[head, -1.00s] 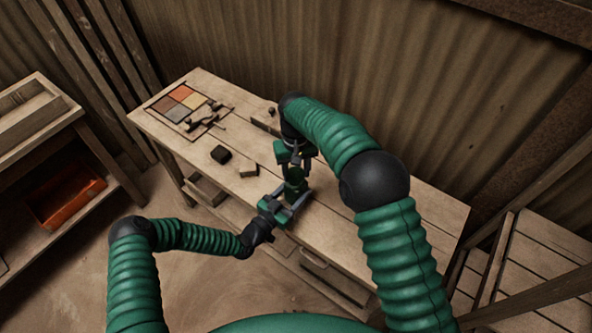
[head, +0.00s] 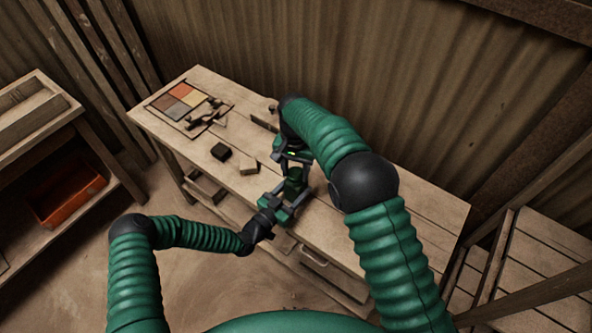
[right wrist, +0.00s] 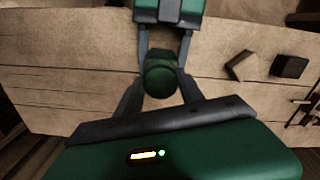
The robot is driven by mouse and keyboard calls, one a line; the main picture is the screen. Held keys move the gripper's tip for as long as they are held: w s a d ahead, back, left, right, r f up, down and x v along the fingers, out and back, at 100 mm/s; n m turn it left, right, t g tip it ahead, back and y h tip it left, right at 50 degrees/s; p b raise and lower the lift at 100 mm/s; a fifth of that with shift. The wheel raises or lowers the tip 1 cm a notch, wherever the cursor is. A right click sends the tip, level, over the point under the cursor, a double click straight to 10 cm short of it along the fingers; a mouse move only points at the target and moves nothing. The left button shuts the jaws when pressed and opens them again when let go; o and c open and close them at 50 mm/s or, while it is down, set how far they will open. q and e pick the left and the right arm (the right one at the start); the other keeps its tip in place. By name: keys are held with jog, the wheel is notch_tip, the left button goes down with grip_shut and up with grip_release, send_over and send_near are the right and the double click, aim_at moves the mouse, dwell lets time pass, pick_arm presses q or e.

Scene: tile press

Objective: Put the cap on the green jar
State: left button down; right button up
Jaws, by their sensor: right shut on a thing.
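The green jar (head: 293,186) is above the near side of the workbench, between my two grippers. My left gripper (head: 287,200) reaches in from the left, with its fingers on either side of the jar; they look closed on it. My right gripper (head: 292,167) points down from above and is shut on a dark green piece, seemingly the cap (right wrist: 160,84), between its fingertips in the right wrist view. The left gripper shows at the top of that view (right wrist: 166,42). Cap and jar overlap there, so I cannot tell whether they touch.
On the workbench (head: 400,220) lie a black block (head: 221,152) and a pale wooden block (head: 249,166), left of the grippers. A tray of coloured tiles (head: 160,103) with a tool is at the far left. The right part of the bench is clear.

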jog(key=m, duration=0.6)
jog(key=shift+w+a+m, duration=0.1)
jog(key=shift+a+m, duration=0.1)
jog(key=shift+m, duration=0.2)
jog(key=m, duration=0.3)
jog(key=shift+m, duration=0.3)
jog(key=m, duration=0.6)
jog(key=shift+w+a, duration=0.1)
jog(key=shift+w, duration=0.1)
jog(key=m, duration=0.6)
jog(key=shift+w, duration=0.15)
jog(key=o, duration=1.3)
